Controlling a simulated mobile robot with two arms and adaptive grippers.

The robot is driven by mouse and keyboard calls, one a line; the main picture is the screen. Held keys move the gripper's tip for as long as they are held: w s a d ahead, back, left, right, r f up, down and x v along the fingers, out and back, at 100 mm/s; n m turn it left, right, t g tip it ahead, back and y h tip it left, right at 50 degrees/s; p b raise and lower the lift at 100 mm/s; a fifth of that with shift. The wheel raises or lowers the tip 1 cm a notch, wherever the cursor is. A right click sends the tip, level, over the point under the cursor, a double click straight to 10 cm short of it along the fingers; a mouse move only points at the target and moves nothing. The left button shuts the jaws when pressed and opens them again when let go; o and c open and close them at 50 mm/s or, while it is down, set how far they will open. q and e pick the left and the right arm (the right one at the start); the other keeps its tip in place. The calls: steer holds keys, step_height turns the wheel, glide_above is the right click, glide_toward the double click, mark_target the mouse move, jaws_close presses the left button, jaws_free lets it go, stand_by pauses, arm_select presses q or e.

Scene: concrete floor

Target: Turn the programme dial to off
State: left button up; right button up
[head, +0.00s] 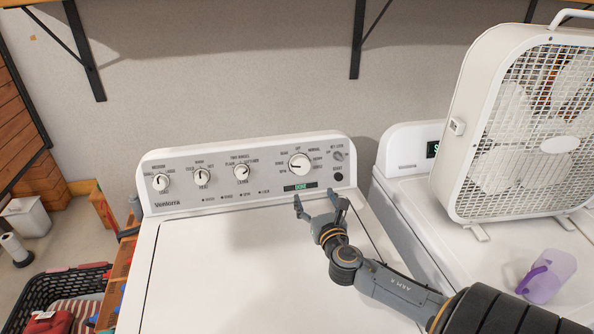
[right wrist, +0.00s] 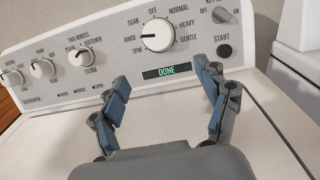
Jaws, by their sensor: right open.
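The programme dial (head: 299,164) is the large white knob on the washer's control panel. It also shows in the right wrist view (right wrist: 157,35), with its dark pointer line to the left, toward RINSE. The OFF label is above the dial. A small display (right wrist: 167,71) below it reads DONE in green. My right gripper (head: 320,203) is open and empty in front of the panel, below and slightly right of the dial and apart from it. Its two spread fingers also show in the right wrist view (right wrist: 170,88). My left gripper is not in view.
Smaller knobs (head: 241,172) line the panel to the left. A key-lock switch (head: 338,156) and START button (head: 338,177) sit right of the dial. A second machine (head: 412,150) at right bears a box fan (head: 520,120) and a purple cup (head: 548,275). The washer lid (head: 230,265) is clear.

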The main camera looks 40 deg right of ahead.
mark_target(302, 168)
steer(key=shift+w+d+r+n, duration=0.1)
steer(key=shift+w+d+n, duration=0.15)
steer(key=shift+w, duration=0.2)
steer(key=x, duration=0.6)
steer(key=r+p+x, duration=0.1)
steer(key=x, duration=0.2)
steer(key=shift+w, duration=0.25)
steer(key=shift+x, duration=0.8)
steer(key=shift+w+d, duration=0.1)
steer(key=shift+w, duration=0.1)
steer(key=shift+w+d, duration=0.1)
steer(key=shift+w, duration=0.1)
steer(key=c, duration=1.2)
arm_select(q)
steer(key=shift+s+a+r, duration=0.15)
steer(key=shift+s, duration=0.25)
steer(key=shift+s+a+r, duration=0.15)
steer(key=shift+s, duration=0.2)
arm_select(e)
steer(key=shift+o, duration=0.2)
